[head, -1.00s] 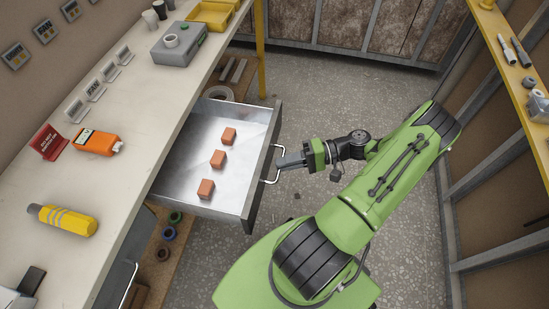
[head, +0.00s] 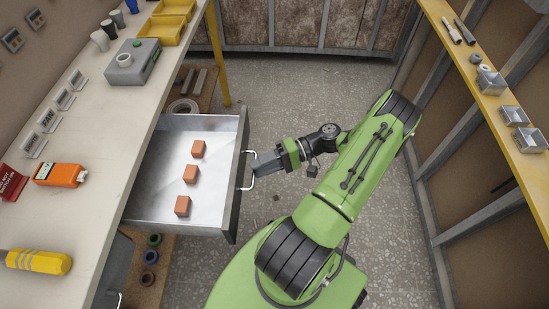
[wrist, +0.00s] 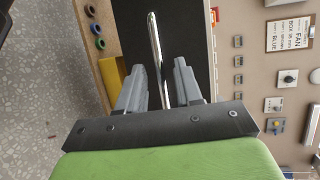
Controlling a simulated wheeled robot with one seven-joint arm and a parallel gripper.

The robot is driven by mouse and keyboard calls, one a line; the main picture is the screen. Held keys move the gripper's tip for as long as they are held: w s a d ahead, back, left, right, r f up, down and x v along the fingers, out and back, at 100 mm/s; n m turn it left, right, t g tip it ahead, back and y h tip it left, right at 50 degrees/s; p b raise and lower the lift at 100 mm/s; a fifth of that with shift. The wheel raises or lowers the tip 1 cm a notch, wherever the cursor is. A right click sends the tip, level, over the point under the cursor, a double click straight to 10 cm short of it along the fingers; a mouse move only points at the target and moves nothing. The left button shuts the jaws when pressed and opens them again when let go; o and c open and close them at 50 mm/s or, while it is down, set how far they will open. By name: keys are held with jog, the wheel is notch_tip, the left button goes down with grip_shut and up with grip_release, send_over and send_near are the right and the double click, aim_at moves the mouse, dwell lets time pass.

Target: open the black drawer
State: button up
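The black drawer (head: 235,185) is pulled well out from under the white counter. Its inside is bare metal, and three orange-brown cubes (head: 191,173) lie in a row in it. A silver bar handle (head: 252,170) is on its dark front. My gripper (head: 262,166) is at this handle. In the wrist view my gripper (wrist: 164,85) has its two fingers on either side of the handle (wrist: 155,38), with a gap visible between them. The dark drawer front (wrist: 187,35) lies beyond. Firm contact with the bar cannot be seen.
The counter (head: 85,120) carries a grey box (head: 133,62), an orange device (head: 58,174), a yellow cylinder (head: 38,262) and yellow bins (head: 165,28). Coloured rings (head: 152,257) lie on a low shelf. A yellow shelf (head: 480,65) is at right. Speckled floor (head: 290,90) lies clear beyond my arm.

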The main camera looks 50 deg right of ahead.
jog(key=p+v, duration=0.2)
jog(key=v, duration=1.3)
jog(key=shift+a+r, duration=0.15)
